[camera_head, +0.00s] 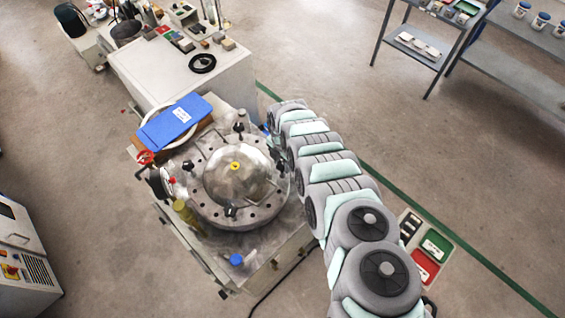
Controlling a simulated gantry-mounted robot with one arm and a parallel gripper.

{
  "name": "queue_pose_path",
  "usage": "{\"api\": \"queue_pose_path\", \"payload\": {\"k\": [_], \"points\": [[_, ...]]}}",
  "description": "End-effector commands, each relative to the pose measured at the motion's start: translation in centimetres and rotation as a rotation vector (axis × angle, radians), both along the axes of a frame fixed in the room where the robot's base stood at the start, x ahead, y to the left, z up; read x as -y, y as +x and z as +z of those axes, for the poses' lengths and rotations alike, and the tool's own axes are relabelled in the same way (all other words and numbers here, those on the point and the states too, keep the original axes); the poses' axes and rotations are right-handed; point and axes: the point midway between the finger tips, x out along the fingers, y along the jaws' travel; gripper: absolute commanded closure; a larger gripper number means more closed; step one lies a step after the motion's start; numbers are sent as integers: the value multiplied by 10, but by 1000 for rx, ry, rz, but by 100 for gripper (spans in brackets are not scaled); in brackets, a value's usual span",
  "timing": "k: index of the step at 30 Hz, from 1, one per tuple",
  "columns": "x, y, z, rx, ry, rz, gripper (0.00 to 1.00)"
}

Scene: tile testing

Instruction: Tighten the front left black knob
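A round metal vessel with a domed lid (225,190) stands on a metal-topped bench. Black knobs sit around the lid's rim: one at the left (188,166), one at the near side (231,212) and one at the far side (239,127). I cannot tell which of them counts as the front left one. My arm reaches in from the lower right and bends down beside the vessel's right side. My gripper (277,154) is small and dark there, close to the right rim. Its fingers and any contact with a knob are hard to make out.
A blue binder (175,121) lies at the bench's far left. A yellow-topped item (182,208) and a blue-capped bottle (237,260) stand near the front. A red handle (145,158) sticks out left.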

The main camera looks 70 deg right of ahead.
Motion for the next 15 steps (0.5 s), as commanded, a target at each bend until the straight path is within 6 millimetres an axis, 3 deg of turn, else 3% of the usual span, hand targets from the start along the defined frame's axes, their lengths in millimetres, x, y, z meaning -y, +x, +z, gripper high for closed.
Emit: {"api": "queue_pose_path", "payload": {"k": [15], "points": [[0, 0, 0, 0, 0, 0, 100]]}}
